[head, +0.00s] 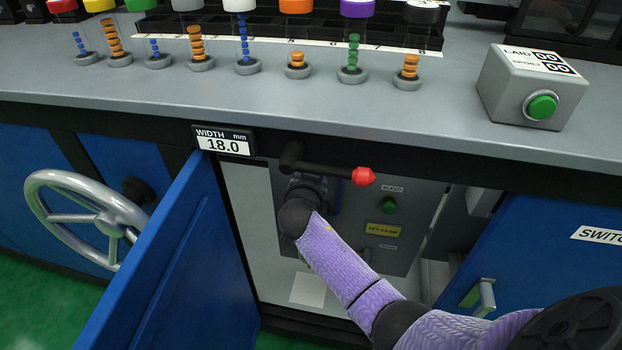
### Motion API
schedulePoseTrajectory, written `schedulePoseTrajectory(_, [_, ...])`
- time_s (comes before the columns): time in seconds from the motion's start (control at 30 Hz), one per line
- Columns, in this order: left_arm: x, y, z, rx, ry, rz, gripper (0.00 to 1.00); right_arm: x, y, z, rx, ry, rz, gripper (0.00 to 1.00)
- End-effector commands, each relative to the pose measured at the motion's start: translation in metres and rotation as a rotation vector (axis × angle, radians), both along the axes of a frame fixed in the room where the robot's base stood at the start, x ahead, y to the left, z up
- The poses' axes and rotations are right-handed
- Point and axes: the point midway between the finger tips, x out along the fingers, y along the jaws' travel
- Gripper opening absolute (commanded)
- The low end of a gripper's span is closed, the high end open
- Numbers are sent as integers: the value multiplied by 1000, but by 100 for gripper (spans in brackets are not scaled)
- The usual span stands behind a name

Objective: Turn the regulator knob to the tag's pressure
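My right arm reaches from the lower right into the open cabinet. My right gripper (312,190) is at the upper left of the grey panel (345,240), below the lever's pivot. It points away from the view, and its fingertips are hidden, so I cannot tell whether it is open or shut. No regulator knob or gauge shows clearly; the wrist and gripper cover that part of the panel. A yellow tag (382,231) on the panel seems to begin with "SET"; its figures are too small to read surely. My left gripper is not in view.
A black lever with a red ball (363,176) juts out just above the gripper. A green button (388,206) is on the panel. The open blue door (180,265) stands left of the arm, beside a handwheel (85,215). The counter edge (330,130) runs above.

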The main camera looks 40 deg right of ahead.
Motion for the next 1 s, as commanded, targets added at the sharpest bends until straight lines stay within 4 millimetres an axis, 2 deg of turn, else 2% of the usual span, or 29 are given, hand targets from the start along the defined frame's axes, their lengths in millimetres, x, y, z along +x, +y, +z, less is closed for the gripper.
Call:
schedulePoseTrajectory(0.2, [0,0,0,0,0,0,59,0,0,-1,-97,117,-1,5])
schedulePoseTrajectory(0.4, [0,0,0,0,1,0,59,0,0,-1,-100,119,1,5])
schedulePoseTrajectory(0.43, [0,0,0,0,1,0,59,0,0,-1,-100,119,1,66])
schedulePoseTrajectory(0.6, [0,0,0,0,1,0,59,0,0,0,-100,118,0,99])
schedulePoseTrajectory(0.87, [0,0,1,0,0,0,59,-1,1,1,-99,118,0,99])
schedulePoseTrajectory(1.0, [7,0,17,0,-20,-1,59,-14,16,16,-97,113,2,99])
